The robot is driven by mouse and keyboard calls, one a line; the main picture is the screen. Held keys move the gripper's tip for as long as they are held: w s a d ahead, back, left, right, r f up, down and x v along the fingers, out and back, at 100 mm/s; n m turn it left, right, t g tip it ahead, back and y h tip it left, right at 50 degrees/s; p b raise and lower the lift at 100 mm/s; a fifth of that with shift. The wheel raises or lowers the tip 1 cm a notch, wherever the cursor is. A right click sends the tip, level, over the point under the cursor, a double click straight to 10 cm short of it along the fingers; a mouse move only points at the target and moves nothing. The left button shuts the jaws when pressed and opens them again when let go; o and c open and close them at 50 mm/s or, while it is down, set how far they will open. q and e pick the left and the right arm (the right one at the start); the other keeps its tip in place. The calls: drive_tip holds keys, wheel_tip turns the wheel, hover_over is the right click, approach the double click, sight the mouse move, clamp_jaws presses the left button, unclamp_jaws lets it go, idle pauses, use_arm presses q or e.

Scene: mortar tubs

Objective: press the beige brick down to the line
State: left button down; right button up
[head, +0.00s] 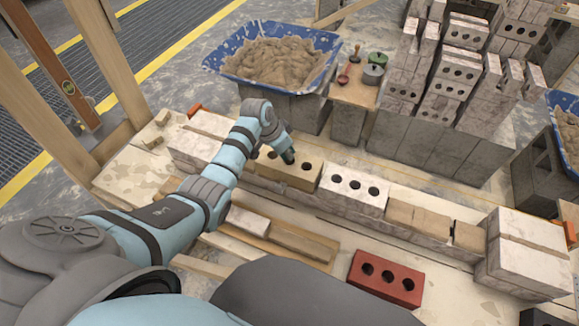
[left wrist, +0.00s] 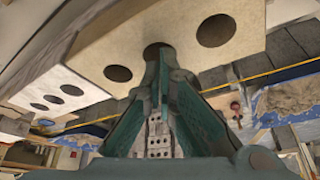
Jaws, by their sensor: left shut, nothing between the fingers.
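The beige brick (head: 305,174) lies in the top course of the low wall, with round holes in its upper face. My left gripper (head: 288,157) is shut and empty, with its tips at the top of this brick. In the left wrist view the shut fingertips (left wrist: 165,52) are at the beige brick's (left wrist: 235,12) holed face, close to the middle hole; I cannot tell whether they touch. A yellow line (left wrist: 275,73) runs past the brick in that view. My right gripper is not in view.
A white holed brick (head: 352,190) sits to the right in the same course. A red brick (head: 386,278) lies in front of the wall. A blue mortar tub (head: 272,54) stands behind, with stacked bricks (head: 455,75) at the back right. A wooden post (head: 108,60) stands at left.

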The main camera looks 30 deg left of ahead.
sight(287, 163)
use_arm(q)
drive_tip(key=shift+f, duration=0.25)
idle(0.4)
drive_tip(key=shift+s+d+f+p, duration=0.1)
drive_tip(key=shift+s+f+p, duration=0.4)
drive_tip(key=shift+f, duration=0.15)
idle(1.8)
drive_tip(key=shift+r, duration=0.1)
drive_tip(key=r+p, duration=0.5)
drive_tip(key=shift+w+r+p, duration=0.2)
drive_tip(key=shift+p, duration=0.1)
drive_tip(key=shift+w+f, duration=0.1)
